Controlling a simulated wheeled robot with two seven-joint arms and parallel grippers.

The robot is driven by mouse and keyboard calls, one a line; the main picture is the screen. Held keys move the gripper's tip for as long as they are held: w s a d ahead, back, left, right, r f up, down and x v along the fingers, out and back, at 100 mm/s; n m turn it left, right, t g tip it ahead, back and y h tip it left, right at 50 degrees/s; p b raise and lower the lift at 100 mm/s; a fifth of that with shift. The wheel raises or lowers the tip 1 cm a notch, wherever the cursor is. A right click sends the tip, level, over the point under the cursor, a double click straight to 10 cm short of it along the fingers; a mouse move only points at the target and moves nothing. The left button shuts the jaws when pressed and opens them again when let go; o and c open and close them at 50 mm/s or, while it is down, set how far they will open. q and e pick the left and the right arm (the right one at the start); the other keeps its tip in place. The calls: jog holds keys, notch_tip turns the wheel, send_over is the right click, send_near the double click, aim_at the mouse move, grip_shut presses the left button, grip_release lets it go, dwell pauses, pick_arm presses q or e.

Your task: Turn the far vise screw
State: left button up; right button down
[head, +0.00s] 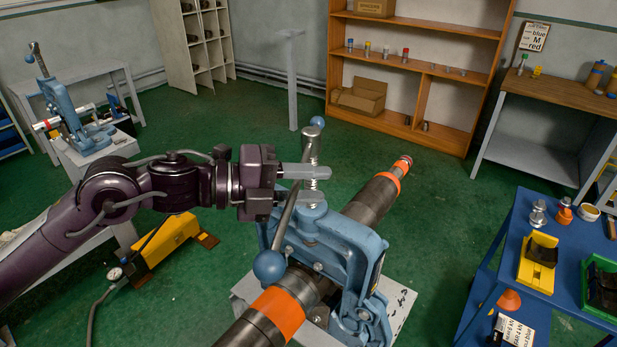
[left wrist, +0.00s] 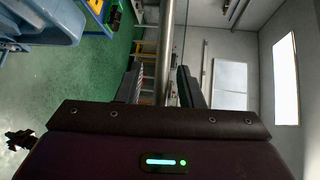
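A blue pipe vise (head: 340,240) stands at centre, clamped around a dark pipe (head: 373,200) with orange bands. Its threaded upright screw (head: 312,150) carries a slanted bar handle (head: 287,222) with blue ball ends. A second blue vise (head: 65,105) stands farther off, at the back left, with its own handle on top. My left gripper (head: 298,188) is at the central vise's screw and bar. In the left wrist view, its fingers (left wrist: 161,88) are apart, with the metal bar (left wrist: 166,45) between them and gaps visible. Whether they touch it is unclear. My right gripper is not in view.
A yellow pump (head: 168,245) with a gauge and hose sits on the green floor at lower left. A blue table (head: 520,215) with tools and bins stands at right. A wooden shelf (head: 420,72) stands behind. Green floor between is mostly free.

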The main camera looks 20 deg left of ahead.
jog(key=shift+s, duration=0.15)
pick_arm(q)
jog(key=shift+c, duration=1.3)
grip_shut()
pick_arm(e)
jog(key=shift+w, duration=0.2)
